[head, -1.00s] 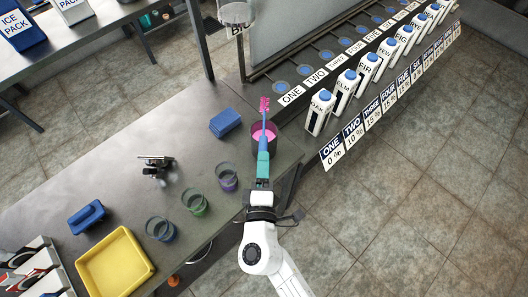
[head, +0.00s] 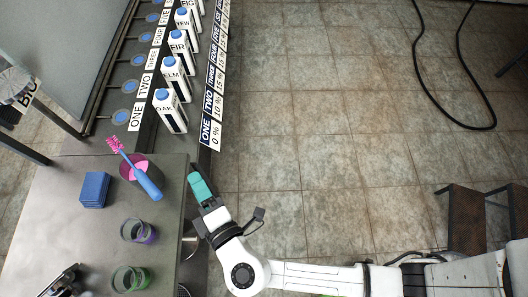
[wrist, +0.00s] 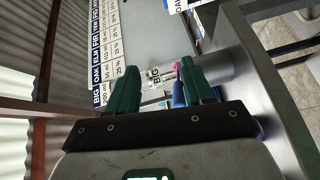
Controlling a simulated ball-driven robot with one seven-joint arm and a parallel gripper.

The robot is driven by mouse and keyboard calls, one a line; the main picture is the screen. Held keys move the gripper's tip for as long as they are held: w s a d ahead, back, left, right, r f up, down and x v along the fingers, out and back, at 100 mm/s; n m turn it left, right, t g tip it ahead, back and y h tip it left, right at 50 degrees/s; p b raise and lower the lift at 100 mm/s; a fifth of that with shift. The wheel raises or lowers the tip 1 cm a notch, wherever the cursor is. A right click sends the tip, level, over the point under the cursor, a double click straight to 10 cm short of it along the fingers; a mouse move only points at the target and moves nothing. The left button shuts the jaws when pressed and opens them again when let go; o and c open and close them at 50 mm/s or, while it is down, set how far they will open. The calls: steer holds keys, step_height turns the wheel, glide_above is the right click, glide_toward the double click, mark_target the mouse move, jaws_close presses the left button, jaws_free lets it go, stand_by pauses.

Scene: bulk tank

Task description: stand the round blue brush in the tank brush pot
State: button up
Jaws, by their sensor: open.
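The round brush (head: 148,184) has a blue handle and a pink bristle head. In the head view it slants across the mouth of the tank brush pot (head: 157,165), a dark purple pot with a pink inside. The bristle head points to the far left; the handle's thick end shows past the pot's near rim. I cannot tell how it is supported. My gripper (head: 199,186), with teal fingers, is open and empty, right of the pot and apart from the brush. In the wrist view, the brush (wrist: 179,92) shows beyond my open gripper (wrist: 160,80), partly hidden by the right finger.
Blue pads (head: 95,189) lie left of the pot. A purple-based glass (head: 138,231) and a green-based glass (head: 130,279) stand nearer on the bench (head: 60,220). Labelled cartons (head: 170,112) line the rack beyond. The floor to the right is mostly clear.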

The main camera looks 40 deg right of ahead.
steer(key=s+d+f+m+g+h, duration=0.25)
steer(key=d+m+g, duration=0.3)
steer(key=d, duration=0.65)
steer(key=s+d+f+m+g+h, duration=0.15)
steer(key=d+m+g+h, duration=0.35)
steer(key=d, duration=0.7)
steer(key=s+f+m+g+y, duration=0.2)
steer(key=s+m+g+y, duration=0.3)
steer(key=s+y, duration=0.4)
steer(key=shift+s+f+m+g, duration=0.35)
steer(key=shift+s+f+g, duration=0.1)
steer(key=shift+s, duration=1.75)
steer(key=shift+o, duration=0.3)
steer(key=shift+d, duration=0.1)
